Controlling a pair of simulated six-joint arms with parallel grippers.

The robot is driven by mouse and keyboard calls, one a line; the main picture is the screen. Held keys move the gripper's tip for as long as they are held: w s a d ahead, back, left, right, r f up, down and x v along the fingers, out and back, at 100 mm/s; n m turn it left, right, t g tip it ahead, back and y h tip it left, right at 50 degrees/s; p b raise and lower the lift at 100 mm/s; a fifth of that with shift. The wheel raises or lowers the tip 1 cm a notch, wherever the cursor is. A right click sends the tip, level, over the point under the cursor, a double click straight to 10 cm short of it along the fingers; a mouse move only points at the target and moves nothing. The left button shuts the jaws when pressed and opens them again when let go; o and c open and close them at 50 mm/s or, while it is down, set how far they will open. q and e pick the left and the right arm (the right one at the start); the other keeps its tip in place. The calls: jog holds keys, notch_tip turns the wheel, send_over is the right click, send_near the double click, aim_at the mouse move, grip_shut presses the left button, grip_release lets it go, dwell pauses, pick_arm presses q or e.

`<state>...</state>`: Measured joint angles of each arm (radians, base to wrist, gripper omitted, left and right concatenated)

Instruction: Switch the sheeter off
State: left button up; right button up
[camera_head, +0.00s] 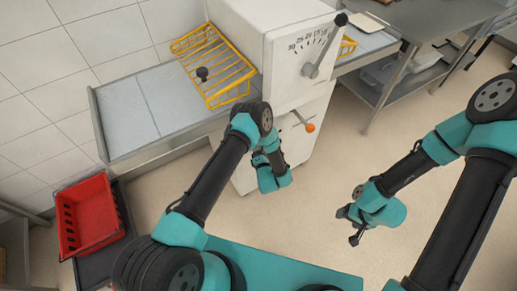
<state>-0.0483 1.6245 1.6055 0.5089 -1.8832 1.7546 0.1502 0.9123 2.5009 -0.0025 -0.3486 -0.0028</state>
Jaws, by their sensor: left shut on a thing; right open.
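The sheeter (239,28) is a white machine with a numbered dial, a black-knobbed lever (323,52) on its front face, and a short rod with an orange knob (310,127) lower down. My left gripper (268,158) is close against the lower front of the sheeter, left of the orange knob and apart from it. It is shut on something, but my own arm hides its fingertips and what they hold. No power switch can be made out. My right gripper (347,226) is open and empty above the floor, to the right and away from the sheeter.
A grey belt table (120,108) with a yellow wire guard (216,62) extends left from the sheeter. A red crate (88,213) stands at lower left. A steel table (430,22) stands at upper right. The floor right of the sheeter is clear.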

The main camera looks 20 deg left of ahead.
pick_arm(q)
jog(key=shift+w+a+n+t+y, duration=0.1)
jog(key=shift+n+t+y, duration=0.15)
jog(key=shift+n, duration=0.8)
jog(key=shift+w+n+t+y, duration=0.15)
jog(key=shift+n+y, duration=0.2)
jog(key=shift+n, duration=0.7)
jog(key=shift+s, duration=0.1)
jog(key=o, duration=0.9)
jog(key=shift+s+f, duration=0.1)
